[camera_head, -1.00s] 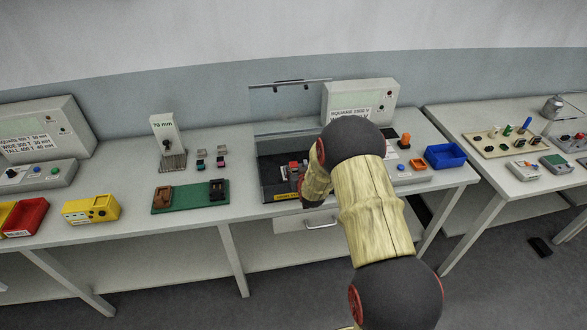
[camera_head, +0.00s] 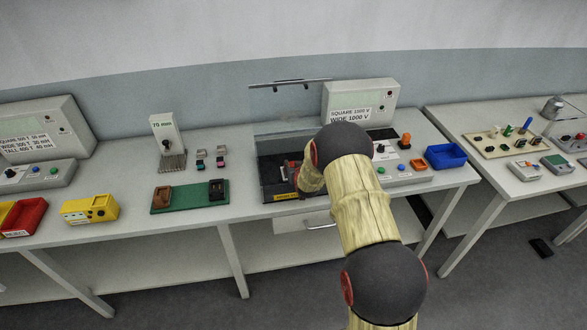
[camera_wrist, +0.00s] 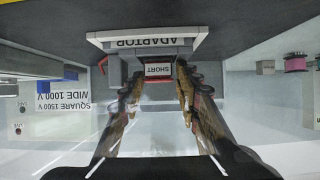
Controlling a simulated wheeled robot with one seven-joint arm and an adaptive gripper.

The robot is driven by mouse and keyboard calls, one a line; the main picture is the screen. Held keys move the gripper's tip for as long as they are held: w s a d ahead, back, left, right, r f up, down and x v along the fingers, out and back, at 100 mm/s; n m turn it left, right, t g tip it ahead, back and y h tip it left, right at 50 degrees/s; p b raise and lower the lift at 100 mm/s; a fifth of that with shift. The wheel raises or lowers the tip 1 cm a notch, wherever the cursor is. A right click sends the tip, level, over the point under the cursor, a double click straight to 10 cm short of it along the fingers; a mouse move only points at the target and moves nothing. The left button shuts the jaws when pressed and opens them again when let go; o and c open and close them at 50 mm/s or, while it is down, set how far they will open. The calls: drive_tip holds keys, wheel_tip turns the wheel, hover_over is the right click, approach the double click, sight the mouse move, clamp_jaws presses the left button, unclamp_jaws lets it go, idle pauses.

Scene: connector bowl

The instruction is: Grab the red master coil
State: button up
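In the wrist view, a dark red block (camera_wrist: 159,71) with a label reading SHORT sits in a grey fixture (camera_wrist: 128,60) under a white ADAPTOR plate (camera_wrist: 150,40). It may be the red master coil; I cannot tell for certain. My gripper (camera_wrist: 159,88) is open, one finger towards each side of this block, with gaps visible and nothing clearly held. In the head view, small red parts (camera_head: 286,171) show in the black tray (camera_head: 268,182) beside my arm. My arm hides the gripper and much of the fixture there.
A box labelled SQUARE and WIDE (camera_head: 362,103) stands behind my arm. A blue bin (camera_head: 445,156) lies to the right. Several small coils, one pink (camera_head: 221,162), and a green board (camera_head: 190,199) lie left of the tray. A clear panel edges the tray's back.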

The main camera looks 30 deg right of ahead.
drive_tip(key=shift+s+f, duration=0.2)
drive_tip(key=shift+f, duration=0.1)
drive_tip(key=c, duration=0.6)
clamp_jaws()
